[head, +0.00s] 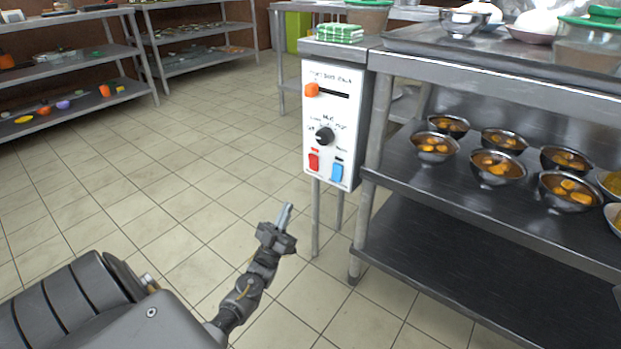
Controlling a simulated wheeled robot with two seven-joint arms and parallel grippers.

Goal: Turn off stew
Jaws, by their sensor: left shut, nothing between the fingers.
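A white control panel (331,125) faces me on the front of a narrow metal stand. It carries an orange slider knob (311,90) at the left end of a dark slot. Below it is a round black knob (324,135). At the bottom are a red switch (314,162) and a blue switch (337,172). The labels are too small to read surely. My left gripper (286,214) is shut and empty, below and left of the panel, apart from it. My right gripper is not in view. I cannot see a stew pot clearly.
A metal table (480,76) stands right of the panel, its lower shelf (410,165) holding several metal bowls of orange food. A green-and-white packet (339,33) lies on the stand. Shelving racks (75,60) stand at the back left. The tiled floor (180,160) between is clear.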

